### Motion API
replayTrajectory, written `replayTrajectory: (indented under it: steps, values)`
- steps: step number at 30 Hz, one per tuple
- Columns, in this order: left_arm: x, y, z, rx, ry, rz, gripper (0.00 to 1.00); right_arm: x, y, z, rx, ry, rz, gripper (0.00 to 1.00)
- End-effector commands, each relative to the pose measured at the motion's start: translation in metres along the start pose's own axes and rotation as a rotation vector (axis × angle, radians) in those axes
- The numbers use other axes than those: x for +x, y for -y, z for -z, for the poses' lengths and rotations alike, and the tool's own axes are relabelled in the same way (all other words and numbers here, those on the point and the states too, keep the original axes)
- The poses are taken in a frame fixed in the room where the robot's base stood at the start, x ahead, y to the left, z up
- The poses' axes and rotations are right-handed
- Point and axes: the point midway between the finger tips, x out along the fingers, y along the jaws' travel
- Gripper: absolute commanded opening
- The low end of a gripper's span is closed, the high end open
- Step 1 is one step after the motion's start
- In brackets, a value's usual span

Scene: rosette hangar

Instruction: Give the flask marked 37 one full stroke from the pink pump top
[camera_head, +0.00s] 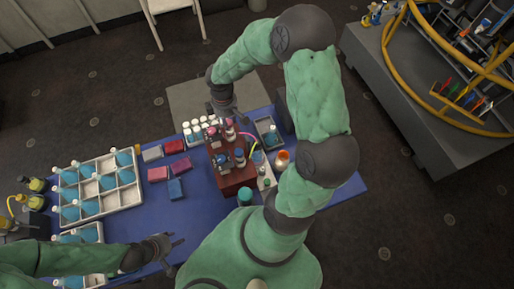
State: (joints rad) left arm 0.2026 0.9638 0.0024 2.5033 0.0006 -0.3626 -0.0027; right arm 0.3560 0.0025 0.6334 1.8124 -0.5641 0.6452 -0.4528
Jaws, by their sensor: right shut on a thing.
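A reddish-brown rack (236,181) on the blue table holds several pump bottles. One has a pink pump top (230,122) at the rack's far edge. My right gripper (225,117) reaches down over it and appears shut on it; the contact is partly hidden. My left gripper (178,254) is open and empty, low over the table's near left part. Several flasks with blue contents and white caps stand in a white divided crate (104,209) at left. Their marks are too small to read, so I cannot tell which is 37.
Several white-capped bottles (197,130) stand behind the rack. A grey tray (277,142), an orange-topped jar (282,158) and a teal jar (245,196) stand around it. The blue table (203,215) is clear at front centre.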

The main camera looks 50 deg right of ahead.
Motion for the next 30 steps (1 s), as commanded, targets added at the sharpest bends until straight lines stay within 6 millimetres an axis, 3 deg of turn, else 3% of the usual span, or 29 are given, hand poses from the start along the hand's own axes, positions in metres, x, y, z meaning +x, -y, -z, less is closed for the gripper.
replayTrajectory:
  steps: [24, 25, 26, 30]
  values:
    - [0.008, 0.003, 0.000, 0.000, 0.000, 0.000, 0.40, 0.011, 0.000, 0.000, 0.000, 0.000, 0.000, 0.11]
    - [0.008, 0.003, 0.000, 0.000, 0.000, 0.000, 0.40, 0.011, 0.000, 0.000, 0.000, 0.000, 0.000, 0.41]
    - [0.008, 0.003, 0.000, 0.000, 0.000, 0.000, 0.40, 0.011, 0.000, 0.000, 0.000, 0.000, 0.000, 0.49]
    - [0.008, 0.003, 0.000, 0.000, 0.000, 0.000, 0.40, 0.011, 0.000, 0.000, 0.000, 0.000, 0.000, 0.53]
